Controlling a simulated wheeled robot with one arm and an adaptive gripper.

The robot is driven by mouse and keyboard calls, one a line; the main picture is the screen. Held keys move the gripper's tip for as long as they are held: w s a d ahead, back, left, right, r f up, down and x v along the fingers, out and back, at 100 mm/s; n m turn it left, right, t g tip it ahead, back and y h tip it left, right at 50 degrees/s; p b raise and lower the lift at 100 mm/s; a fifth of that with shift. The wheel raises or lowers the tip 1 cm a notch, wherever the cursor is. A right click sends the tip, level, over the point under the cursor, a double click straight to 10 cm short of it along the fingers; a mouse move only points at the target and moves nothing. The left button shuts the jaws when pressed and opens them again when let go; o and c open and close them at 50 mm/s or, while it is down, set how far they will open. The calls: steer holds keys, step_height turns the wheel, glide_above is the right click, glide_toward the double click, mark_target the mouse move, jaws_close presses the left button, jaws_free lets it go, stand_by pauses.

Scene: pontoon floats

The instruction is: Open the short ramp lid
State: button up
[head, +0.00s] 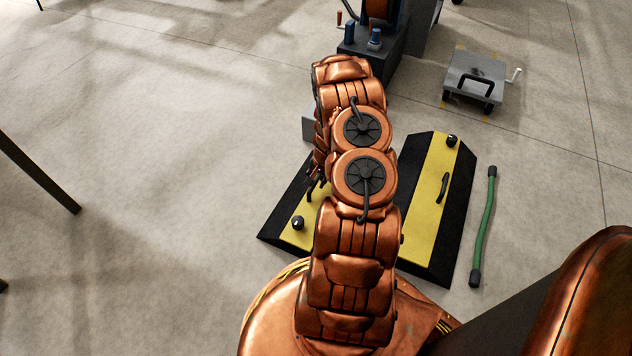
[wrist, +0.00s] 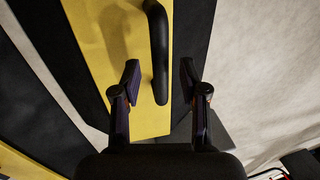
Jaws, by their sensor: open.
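A black ramp with yellow panels stands on the floor. In the head view, the left yellow panel (head: 293,238) carries a black knob (head: 298,222) and is largely hidden by my arm. The right yellow panel (head: 423,212) carries a black handle (head: 443,187) and another knob (head: 451,141). My gripper (wrist: 160,80) is open, one finger on each side of a black bar handle (wrist: 159,50) on a yellow panel (wrist: 95,35) in the wrist view. The fingers look apart from the handle. In the head view my gripper is mostly hidden behind my arm, over the left panel.
A green hose with black ends (head: 485,225) lies right of the ramp. A low grey unit with a crank (head: 478,75) stands at the back right. A dark machine with levers (head: 370,60) stands behind the ramp. The floor at left is largely clear.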

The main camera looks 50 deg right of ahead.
steer(key=shift+w+f, duration=0.1)
steer(key=shift+f, duration=0.2)
steer(key=shift+c, duration=0.2)
jaws_close()
stand_by(0.3)
